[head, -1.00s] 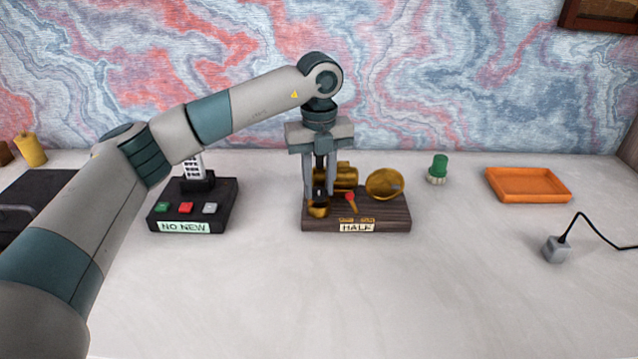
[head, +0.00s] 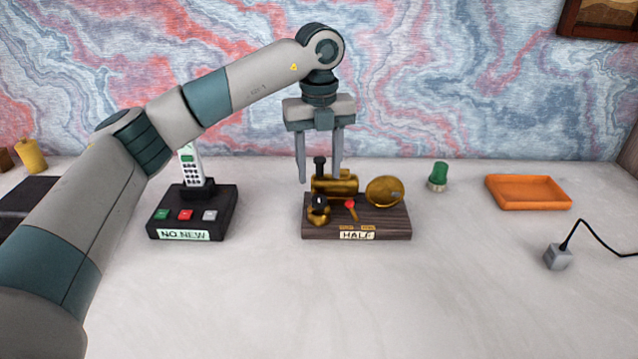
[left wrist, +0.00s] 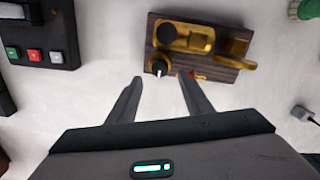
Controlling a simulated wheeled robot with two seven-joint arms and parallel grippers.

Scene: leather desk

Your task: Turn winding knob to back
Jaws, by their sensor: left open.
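The brass device on a dark wooden base (head: 385,226) labelled HALF stands mid-desk. At its front left is a black round knob with a white mark (head: 319,203) on a brass mount; the knob also shows in the left wrist view (left wrist: 160,68). A black-topped post (head: 319,164) rises behind it, and a red-tipped lever (head: 351,205) sits to its right. My left gripper (head: 319,178) is open and empty, pointing down above the device. In the left wrist view its fingers (left wrist: 160,78) are spread, with the knob between and beyond their tips. My right gripper is not in view.
A black phone base (head: 193,213) labelled NO NEW with a white handset stands to the left. A green-topped piece (head: 438,175), an orange tray (head: 528,192) and a grey block with a cable (head: 557,257) are to the right. The front of the desk is clear.

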